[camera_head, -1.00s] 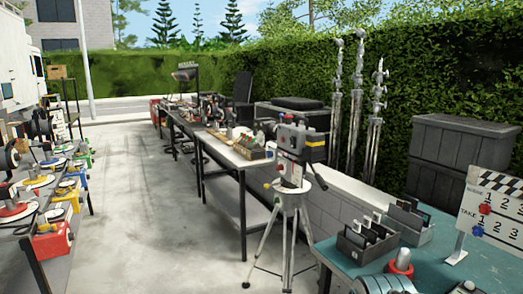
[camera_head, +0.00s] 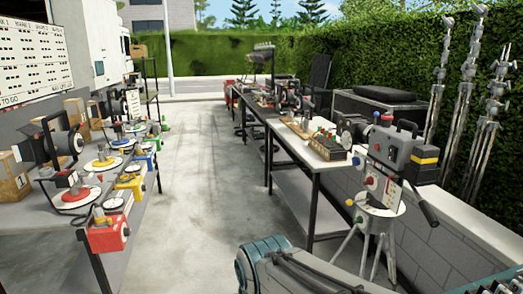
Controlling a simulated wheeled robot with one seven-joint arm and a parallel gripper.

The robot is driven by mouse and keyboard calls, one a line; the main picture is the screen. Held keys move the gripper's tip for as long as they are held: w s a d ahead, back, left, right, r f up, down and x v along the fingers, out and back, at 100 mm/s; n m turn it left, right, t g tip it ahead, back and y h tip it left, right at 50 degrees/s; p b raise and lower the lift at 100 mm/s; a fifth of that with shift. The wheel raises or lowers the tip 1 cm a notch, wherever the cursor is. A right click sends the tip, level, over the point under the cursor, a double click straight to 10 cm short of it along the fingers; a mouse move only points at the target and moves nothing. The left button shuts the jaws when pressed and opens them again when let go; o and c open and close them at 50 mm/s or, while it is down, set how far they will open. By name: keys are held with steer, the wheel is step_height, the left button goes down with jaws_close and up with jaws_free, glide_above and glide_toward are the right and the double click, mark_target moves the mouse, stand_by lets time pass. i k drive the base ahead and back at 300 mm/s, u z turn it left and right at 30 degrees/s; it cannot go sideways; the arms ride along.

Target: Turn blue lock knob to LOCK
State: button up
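A row of colour-coded devices with round plates and knobs stands on the left table (camera_head: 75,262). Among them is a blue unit (camera_head: 146,161), between a yellow unit (camera_head: 132,182) in front and a green one (camera_head: 165,124) behind. A red unit (camera_head: 108,233) is nearest, at the table's right edge. The blue unit's knob and any LOCK marking are too small to make out. My gripper is not in view.
A clear concrete aisle (camera_head: 205,180) runs between the left table and the right-hand tables (camera_head: 318,165). A camera-like device (camera_head: 392,150) on a tripod stands at right, beside a low block wall (camera_head: 445,235). Cardboard boxes (camera_head: 12,178) sit at far left.

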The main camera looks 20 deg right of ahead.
mark_target(355, 161)
steer(key=z, duration=0.2)
steer(key=i, duration=1.55)
steer(key=z, duration=0.65)
steer(key=i, duration=0.25)
steer(key=z, duration=0.25)
